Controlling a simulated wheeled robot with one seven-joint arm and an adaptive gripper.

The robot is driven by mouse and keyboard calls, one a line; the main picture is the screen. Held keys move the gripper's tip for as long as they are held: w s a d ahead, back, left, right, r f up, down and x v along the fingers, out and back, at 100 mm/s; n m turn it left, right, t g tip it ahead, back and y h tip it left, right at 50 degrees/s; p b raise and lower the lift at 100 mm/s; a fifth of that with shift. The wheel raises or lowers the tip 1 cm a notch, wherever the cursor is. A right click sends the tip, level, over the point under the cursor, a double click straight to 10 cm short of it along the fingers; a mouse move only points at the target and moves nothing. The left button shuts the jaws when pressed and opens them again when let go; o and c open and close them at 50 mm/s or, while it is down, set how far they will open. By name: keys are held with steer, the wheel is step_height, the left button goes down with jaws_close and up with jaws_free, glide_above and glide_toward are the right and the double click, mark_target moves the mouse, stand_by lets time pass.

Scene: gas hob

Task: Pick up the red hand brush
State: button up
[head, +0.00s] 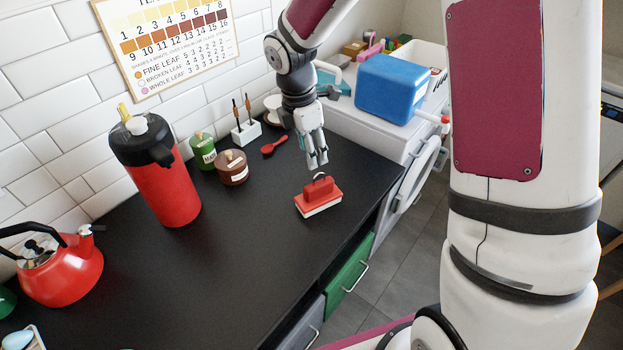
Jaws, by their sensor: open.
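The red hand brush (319,195) lies on the black counter near its front edge. It has a red body with a raised handle on top and a pale underside. My gripper (317,164) points down just above and behind the brush handle in the head view. The fingers are open and nothing is between them. A gap seems to show between the fingertips and the handle, but the exact distance is hard to tell.
A red flask (163,180), a red kettle (62,268), a green jar (203,152), a brown jar (232,168) and a red spoon (274,144) stand or lie leftward. A blue box (391,88) sits on the white machine at right. The counter left of the brush is clear.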

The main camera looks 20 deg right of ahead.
steer(key=f, duration=0.2)
glide_above(319, 183)
steer(key=a, duration=0.2)
steer(key=shift+n, duration=0.3)
steer(key=f, duration=0.6)
steer(key=shift+s+d+f, duration=0.1)
steer(key=shift+s+f, duration=0.1)
steer(key=shift+w+d+f+p, duration=0.15)
steer(key=shift+d+f, duration=0.15)
steer(key=shift+f, duration=0.7)
steer(key=shift+s+d+f+p, duration=0.15)
steer(key=shift+d+f, duration=0.15)
steer(key=shift+f, duration=0.75)
steer(key=shift+w+d+f+p, duration=0.15)
steer(key=shift+d+f, duration=0.15)
steer(key=shift+f, duration=0.7)
jaws_close()
